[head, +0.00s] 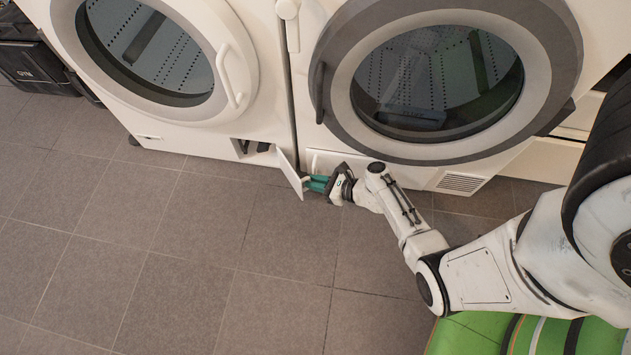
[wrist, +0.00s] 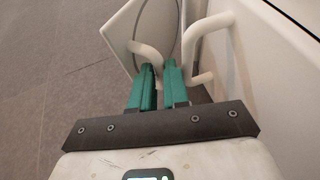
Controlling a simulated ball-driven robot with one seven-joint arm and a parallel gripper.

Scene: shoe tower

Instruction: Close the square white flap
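The square white flap (head: 290,174) stands open at the lower right corner of the left washing machine, sticking out from its front. The small dark opening (head: 252,147) beside it is uncovered. In the wrist view the flap (wrist: 125,32) is a tilted pale panel just beyond the fingertips. My gripper (head: 312,184) is low by the flap, on its right side, with its green fingers pointing at it. In the wrist view my gripper (wrist: 160,70) has its two fingers close together with a narrow gap.
White bent tubes (wrist: 205,28) show around the fingertips in the wrist view. The left machine (head: 205,125) and right machine (head: 330,162) stand side by side. A black case (head: 38,68) is at far left. The tiled floor (head: 190,260) in front is clear.

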